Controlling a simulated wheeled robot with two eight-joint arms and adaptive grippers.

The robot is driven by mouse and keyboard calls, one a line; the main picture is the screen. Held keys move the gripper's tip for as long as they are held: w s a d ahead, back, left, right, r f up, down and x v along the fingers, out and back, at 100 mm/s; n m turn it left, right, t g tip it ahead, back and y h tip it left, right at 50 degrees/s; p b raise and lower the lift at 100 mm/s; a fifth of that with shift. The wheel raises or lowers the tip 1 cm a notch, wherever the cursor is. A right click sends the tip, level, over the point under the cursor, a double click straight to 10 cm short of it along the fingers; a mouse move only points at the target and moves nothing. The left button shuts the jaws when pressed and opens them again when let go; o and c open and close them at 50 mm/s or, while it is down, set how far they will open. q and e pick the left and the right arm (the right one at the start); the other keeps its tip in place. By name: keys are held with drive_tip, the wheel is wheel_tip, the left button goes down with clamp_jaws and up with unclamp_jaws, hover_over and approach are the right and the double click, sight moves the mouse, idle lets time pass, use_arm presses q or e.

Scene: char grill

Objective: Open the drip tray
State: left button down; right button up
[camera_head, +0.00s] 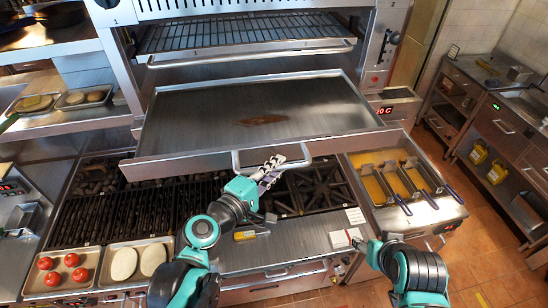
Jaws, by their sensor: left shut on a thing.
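The drip tray (210,118) is a wide, flat steel tray that sticks out from the grill toward me, below the grate. A small brown patch shows on its bare surface. Its metal handle (242,161) is at the middle of its front edge. My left gripper (272,168) is at this handle and shut on it; the fingers cover part of the bar. My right gripper (355,238) is low at the right, over the front of the counter and apart from the tray. Its fingers are too small to tell how far they are open.
A wire grate (240,32) sits above the tray. Black grill bars (140,215) and burners (320,187) lie below it. Trays with tomatoes (71,260) and buns (124,264) stand at the lower left. Fryer baskets (400,180) are at the right. Open floor lies further right.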

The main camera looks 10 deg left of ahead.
idle(0.3)
use_arm(q)
drive_tip(key=c, duration=1.5)
unclamp_jaws()
drive_tip(key=shift+s+a, duration=0.1)
drive_tip(key=shift+v, duration=3.65)
drive_tip(key=s+a+f+m+g+y+b, duration=0.1)
drive_tip(key=f+m+b, duration=0.3)
drive_tip(key=f+b, duration=0.8)
drive_tip(key=s+a+f+m+g+y+b, duration=0.2)
drive_tip(key=f+b, duration=1)
drive_tip(key=f, duration=0.8)
drive_tip(key=s+a+f+m+g+y+b, duration=0.1)
drive_tip(key=a+f+m+g+y+b, duration=0.2)
drive_tip(key=f+m+b, duration=0.5)
drive_tip(key=shift+s+a+f+g+y+b, duration=0.1)
drive_tip(key=shift+a+f+g+y+b, duration=0.15)
drive_tip(key=shift+f+b, duration=0.85)
drive_tip(key=shift+a+f+g+y+b, duration=0.15)
drive_tip(key=shift+f+g+b, duration=0.25)
drive_tip(key=shift+f, duration=1.25)
drive_tip(key=shift+s+f+g+y+b, duration=0.1)
drive_tip(key=shift+f+g+y+b, duration=0.15)
drive_tip(key=shift+f+b, duration=0.85)
